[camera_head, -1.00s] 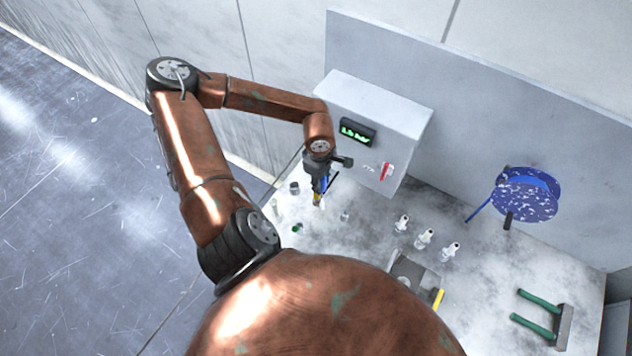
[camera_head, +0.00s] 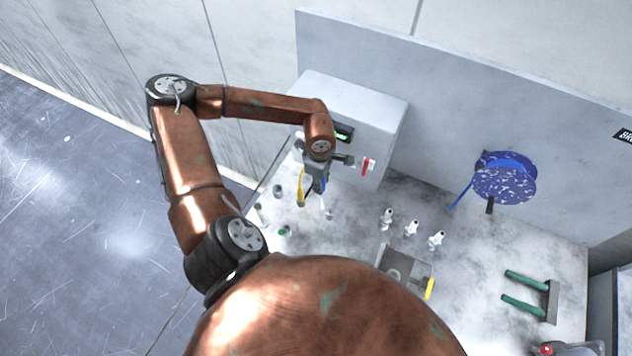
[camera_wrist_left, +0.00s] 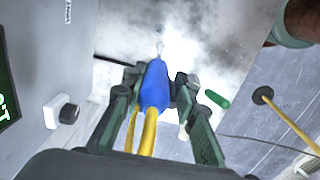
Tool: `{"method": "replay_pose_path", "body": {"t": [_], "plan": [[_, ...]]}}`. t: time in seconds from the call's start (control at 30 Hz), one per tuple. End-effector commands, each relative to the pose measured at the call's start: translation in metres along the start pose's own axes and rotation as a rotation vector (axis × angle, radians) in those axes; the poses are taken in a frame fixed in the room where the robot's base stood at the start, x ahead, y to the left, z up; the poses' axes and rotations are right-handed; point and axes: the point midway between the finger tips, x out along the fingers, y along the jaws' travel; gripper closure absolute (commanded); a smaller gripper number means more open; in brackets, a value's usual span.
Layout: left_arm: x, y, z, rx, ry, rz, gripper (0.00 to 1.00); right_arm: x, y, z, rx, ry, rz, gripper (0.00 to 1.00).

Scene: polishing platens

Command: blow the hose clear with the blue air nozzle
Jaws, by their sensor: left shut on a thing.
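My left gripper (camera_head: 319,181) is over the left part of the bench, in front of the grey control box. In the left wrist view its two fingers (camera_wrist_left: 154,78) are shut on the blue air nozzle (camera_wrist_left: 155,88). The nozzle points away from the wrist, and a yellow line (camera_wrist_left: 148,132) runs back from it. In the head view the yellow line (camera_head: 301,188) hangs beside the gripper. A blue reel (camera_head: 505,178) is on the back panel with a blue hose end (camera_head: 460,199) hanging from it. My right gripper is not in view.
Several white fittings (camera_head: 411,229) stand mid-bench near a grey tray (camera_head: 385,265). A green-handled tool (camera_head: 525,281) lies at right. A green piece (camera_head: 285,231) lies at left.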

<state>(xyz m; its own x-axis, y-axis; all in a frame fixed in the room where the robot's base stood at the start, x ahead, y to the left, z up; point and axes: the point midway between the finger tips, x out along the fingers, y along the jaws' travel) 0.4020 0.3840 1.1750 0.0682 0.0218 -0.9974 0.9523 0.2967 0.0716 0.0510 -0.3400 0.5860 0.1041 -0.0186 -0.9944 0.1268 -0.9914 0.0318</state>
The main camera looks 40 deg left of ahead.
Motion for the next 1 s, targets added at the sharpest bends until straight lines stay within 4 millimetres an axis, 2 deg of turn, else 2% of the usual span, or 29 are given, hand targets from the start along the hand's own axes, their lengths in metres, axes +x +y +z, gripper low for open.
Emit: {"method": "replay_pose_path", "body": {"t": [0.6, 1.0], "plan": [[0.003, 0.018, 0.031, 0.001, -0.001, 0.0, 1.0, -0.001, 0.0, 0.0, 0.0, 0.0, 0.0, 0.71], [0.028, 0.017, 0.03, 0.0, 0.0, 0.001, 1.0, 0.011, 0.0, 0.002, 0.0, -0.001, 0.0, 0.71]]}}
